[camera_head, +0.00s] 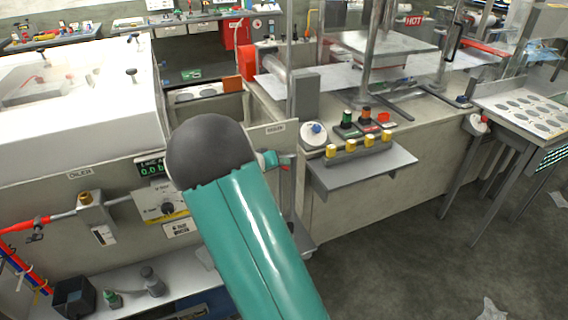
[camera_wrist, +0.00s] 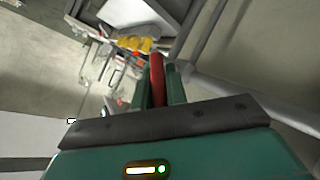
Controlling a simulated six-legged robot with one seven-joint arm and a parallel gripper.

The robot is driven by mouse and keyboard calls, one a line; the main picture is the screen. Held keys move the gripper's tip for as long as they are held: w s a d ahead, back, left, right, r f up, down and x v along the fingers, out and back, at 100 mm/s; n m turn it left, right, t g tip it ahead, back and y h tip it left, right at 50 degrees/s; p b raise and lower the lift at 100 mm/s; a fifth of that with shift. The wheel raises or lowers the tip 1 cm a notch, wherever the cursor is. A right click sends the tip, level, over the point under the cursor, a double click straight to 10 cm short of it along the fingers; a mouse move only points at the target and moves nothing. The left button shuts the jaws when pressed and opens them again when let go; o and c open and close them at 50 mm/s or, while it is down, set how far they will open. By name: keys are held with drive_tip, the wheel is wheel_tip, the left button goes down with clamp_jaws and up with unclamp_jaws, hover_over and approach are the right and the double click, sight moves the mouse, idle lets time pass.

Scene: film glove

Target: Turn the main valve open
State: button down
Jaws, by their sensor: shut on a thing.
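My gripper (camera_wrist: 159,84) shows in the wrist view as two green fingers. It is shut on a long red lever (camera_wrist: 157,78) that stands between the fingers and reaches a little past their tips. The lever looks like a valve handle, but its pivot and the valve body are hidden. In the head view my green arm, with its dark round joint, covers most of this area. I cannot tell how far the lever is turned.
A grey shelf with yellow knobs (camera_head: 350,150) juts out right of my arm. A panel with a dial (camera_head: 167,208) and a brass fitting on a red pipe (camera_head: 88,203) are at left. A perforated-top table (camera_head: 522,108) stands at right. Open floor (camera_head: 400,265) lies in front.

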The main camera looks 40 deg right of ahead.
drive_tip(key=shift+w+a+f+n+h, duration=0.15)
drive_tip(key=shift+f+n+h, duration=0.3)
drive_tip(key=shift+h, duration=0.9)
drive_tip(key=shift+a+f+n+h, duration=0.3)
drive_tip(key=shift+f+n+h, duration=0.1)
drive_tip(key=shift+h, duration=0.9)
drive_tip(key=shift+w+a+f+n+h, duration=0.15)
drive_tip(key=shift+f+n+h, duration=0.25)
drive_tip(key=shift+h, duration=0.95)
drive_tip(key=shift+s, duration=0.15)
drive_tip(key=c, duration=1.7)
unclamp_jaws()
drive_tip(key=shift+a, duration=0.1)
drive_tip(key=v, duration=1.3)
drive_tip(key=shift+a+f, duration=0.25)
drive_tip(key=shift+a, duration=0.05)
